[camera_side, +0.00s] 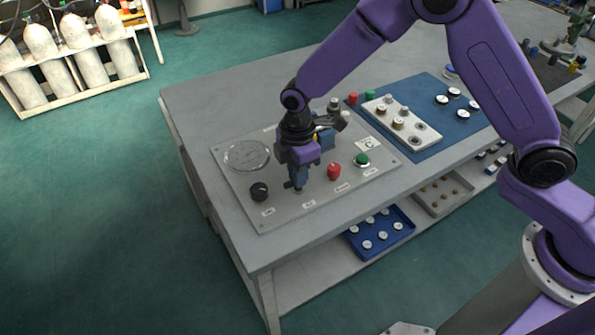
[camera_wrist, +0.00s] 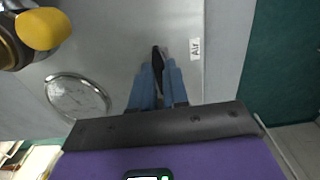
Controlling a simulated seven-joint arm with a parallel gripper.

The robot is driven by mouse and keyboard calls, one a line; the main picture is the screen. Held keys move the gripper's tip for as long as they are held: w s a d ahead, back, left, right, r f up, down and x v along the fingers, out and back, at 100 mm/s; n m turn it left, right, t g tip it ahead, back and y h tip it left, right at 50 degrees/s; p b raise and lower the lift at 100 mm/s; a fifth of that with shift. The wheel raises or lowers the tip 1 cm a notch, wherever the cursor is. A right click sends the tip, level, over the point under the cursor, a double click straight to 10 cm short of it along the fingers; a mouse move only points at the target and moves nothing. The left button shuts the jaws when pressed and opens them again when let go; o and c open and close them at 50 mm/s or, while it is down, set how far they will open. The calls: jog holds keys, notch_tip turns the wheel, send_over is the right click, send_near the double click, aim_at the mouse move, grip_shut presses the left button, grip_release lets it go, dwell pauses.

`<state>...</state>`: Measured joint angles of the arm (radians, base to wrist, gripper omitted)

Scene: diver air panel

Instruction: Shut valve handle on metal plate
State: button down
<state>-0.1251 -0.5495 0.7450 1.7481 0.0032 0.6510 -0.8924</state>
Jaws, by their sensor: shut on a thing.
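The metal plate (camera_side: 235,190) is a grey panel lying on the workbench. My gripper (camera_side: 296,186) points down at its front part, and its blue fingers (camera_wrist: 158,82) are shut on a small dark handle (camera_wrist: 157,57) beside the "Air" label (camera_wrist: 195,48). The fingers hide most of this handle, so its turn angle cannot be told. A valve with a rounded yellow handle (camera_wrist: 43,28) and a brass body stands farther back on the plate; my gripper is apart from it. In the side view my wrist partly covers that area.
A white block with fittings (camera_side: 402,122) lies on a blue mat (camera_side: 430,92) to the right.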

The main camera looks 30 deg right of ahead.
dwell(0.4)
jog(key=c, duration=1.1)
grip_release()
notch_tip(320, 180, up, 18)
jog(key=shift+f, duration=0.25)
jog(key=s+d+m, duration=0.1)
jog(key=s+d, duration=0.6)
jog(key=s, duration=0.2)
jog(key=s+d+f+m, duration=0.1)
jog(key=s+d+m, duration=0.1)
jog(key=s+d, duration=0.5)
jog(key=s+d+f+m, duration=0.1)
jog(key=s+d+m, duration=0.1)
jog(key=s+d, duration=0.5)
jog(key=shift+s+d+f, duration=0.1)
jog(key=shift+s, duration=1.2)
jog(key=shift+s+d+f, duration=0.1)
jog(key=shift+s, duration=1.2)
